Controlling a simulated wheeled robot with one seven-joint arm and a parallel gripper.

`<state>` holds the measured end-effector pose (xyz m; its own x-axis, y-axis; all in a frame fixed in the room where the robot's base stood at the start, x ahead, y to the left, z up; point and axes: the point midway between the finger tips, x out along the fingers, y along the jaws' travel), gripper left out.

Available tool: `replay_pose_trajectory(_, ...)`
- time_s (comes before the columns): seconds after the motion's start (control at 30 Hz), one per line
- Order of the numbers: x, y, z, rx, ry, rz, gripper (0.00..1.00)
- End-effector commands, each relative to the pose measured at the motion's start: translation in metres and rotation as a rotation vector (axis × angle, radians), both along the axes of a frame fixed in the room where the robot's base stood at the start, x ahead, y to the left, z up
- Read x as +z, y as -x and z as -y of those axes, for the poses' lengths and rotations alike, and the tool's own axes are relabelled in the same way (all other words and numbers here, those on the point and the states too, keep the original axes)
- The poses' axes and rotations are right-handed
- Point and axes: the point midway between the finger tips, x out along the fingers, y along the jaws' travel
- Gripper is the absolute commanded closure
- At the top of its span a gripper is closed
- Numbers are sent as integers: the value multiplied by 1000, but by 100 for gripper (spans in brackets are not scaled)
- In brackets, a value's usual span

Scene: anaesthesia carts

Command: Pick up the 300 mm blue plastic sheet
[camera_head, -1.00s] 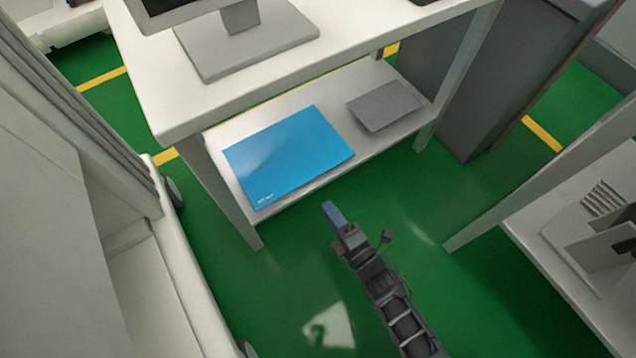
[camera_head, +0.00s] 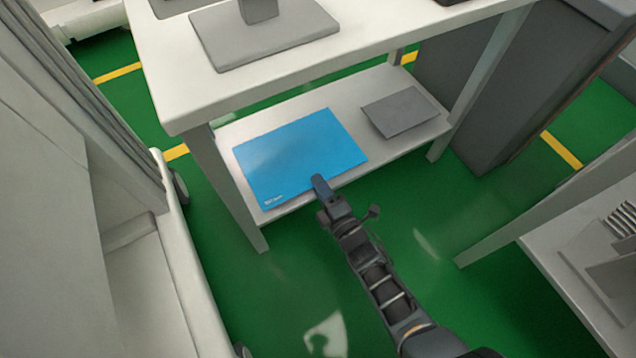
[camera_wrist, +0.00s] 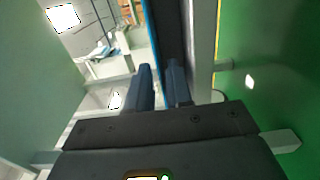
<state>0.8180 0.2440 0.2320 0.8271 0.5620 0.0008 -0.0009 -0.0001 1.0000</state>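The blue plastic sheet (camera_head: 290,150) lies flat on the white lower shelf (camera_head: 228,133) of a table, with small white print at its near left corner. My gripper (camera_head: 319,181) is at the sheet's near edge, its fingertips overlapping that edge in the head view. In the wrist view my gripper (camera_wrist: 161,76) has its two fingers apart with a gap between them. A thin blue strip (camera_wrist: 152,38), seen edge-on, runs ahead of the gap. I cannot tell whether the fingers touch the sheet.
A grey sheet (camera_head: 402,111) lies on the same shelf to the right. The white tabletop (camera_head: 180,95) overhangs the shelf, with a table leg (camera_head: 228,190) at the left. A white cart (camera_head: 170,270) stands left and another table (camera_head: 560,260) stands right. Green floor is clear between them.

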Motion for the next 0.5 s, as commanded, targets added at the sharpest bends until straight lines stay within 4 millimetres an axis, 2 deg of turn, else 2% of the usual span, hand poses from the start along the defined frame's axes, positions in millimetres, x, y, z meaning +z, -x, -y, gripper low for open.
replay_pose_trajectory(0.37,0,-2,-2,0,1,-1,80)
replay_pose_trajectory(0.5,0,-2,-2,0,1,-1,87)
